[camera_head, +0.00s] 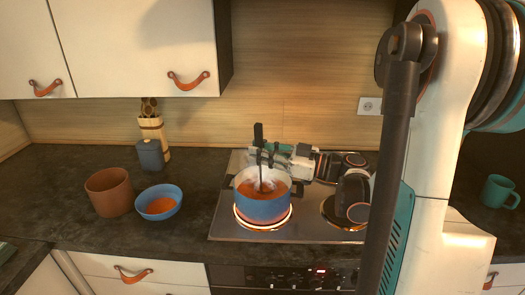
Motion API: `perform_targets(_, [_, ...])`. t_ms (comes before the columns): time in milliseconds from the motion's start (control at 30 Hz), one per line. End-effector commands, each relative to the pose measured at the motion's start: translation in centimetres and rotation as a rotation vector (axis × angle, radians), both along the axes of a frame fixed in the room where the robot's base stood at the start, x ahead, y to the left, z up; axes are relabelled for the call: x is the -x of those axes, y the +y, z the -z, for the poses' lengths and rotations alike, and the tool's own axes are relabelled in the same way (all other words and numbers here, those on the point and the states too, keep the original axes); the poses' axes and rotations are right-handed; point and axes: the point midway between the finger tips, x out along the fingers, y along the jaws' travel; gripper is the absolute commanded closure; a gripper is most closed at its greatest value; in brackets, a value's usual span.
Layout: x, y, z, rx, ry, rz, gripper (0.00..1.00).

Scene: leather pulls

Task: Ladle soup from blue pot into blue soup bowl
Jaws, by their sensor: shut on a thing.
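The blue pot (262,211) sits on the glowing front-left burner of the stove, with orange soup and light steam in it. A dark ladle (258,133) stands nearly upright in the pot. Its lower end is in the soup and its bowl is hidden. My gripper (264,153) is above the pot's back rim, shut on the ladle's handle; the fingers are small and partly hidden. The blue soup bowl (160,217) stands on the counter left of the stove, with orange soup visible inside.
A brown pot (109,194) stands just left of the bowl. A dark grey canister (151,155) and a utensil holder (155,132) stand behind. A teal mug (499,192) is at far right. Bare counter lies between bowl and stove. Cabinets (140,45) hang above.

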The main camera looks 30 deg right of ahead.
Motion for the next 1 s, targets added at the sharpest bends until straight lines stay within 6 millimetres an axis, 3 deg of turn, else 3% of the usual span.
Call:
perform_targets(567, [1.2, 1.4, -0.1, 0.087, -0.073, -0.001, 1.00])
perform_targets(1000, [1.1, 1.4, -2.7, 0.086, -0.072, 0.000, 1.00])
